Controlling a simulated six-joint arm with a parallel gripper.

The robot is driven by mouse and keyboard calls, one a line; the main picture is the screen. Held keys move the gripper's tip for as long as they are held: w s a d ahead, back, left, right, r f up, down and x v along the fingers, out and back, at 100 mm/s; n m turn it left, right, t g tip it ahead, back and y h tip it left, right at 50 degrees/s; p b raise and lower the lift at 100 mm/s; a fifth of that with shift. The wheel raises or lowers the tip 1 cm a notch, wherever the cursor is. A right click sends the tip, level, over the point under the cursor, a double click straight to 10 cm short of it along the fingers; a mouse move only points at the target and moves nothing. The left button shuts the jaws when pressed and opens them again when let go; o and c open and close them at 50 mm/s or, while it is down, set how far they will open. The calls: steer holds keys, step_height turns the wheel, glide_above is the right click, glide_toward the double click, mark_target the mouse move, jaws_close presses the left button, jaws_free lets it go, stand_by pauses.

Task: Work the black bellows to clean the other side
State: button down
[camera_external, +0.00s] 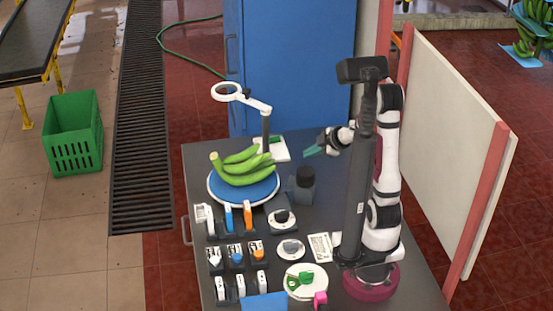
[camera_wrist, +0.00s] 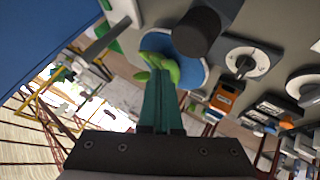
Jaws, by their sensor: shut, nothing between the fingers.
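The black bellows (camera_external: 305,174) looks like a short black cylinder on a dark grey block, to the right of the bananas. In the wrist view its round black body (camera_wrist: 197,32) is just beyond and right of my fingertips. The green banana bunch (camera_external: 242,165) lies on a round blue turntable (camera_external: 270,192) with a pale rim. It also shows in the wrist view (camera_wrist: 158,66), partly hidden behind my fingers. My gripper (camera_external: 313,152) has teal fingers, shut and empty, raised above the table behind the bellows. The fingers look apart from it. The bananas' far side is hidden.
A white ring magnifier (camera_external: 227,92) on a stand is behind the bananas. Several small tools and holders (camera_external: 237,257), round dials (camera_external: 291,249) and a white plate (camera_external: 306,292) fill the front of the table. The back right tabletop is mostly clear.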

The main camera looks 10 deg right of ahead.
mark_target(305, 170)
steer(key=shift+f, duration=1.95)
stand_by(0.5)
steer(key=shift+f, duration=0.4)
steer(key=shift+f, duration=1)
stand_by(0.6)
steer(key=shift+r, duration=1.4)
steer(key=shift+r, duration=2.55)
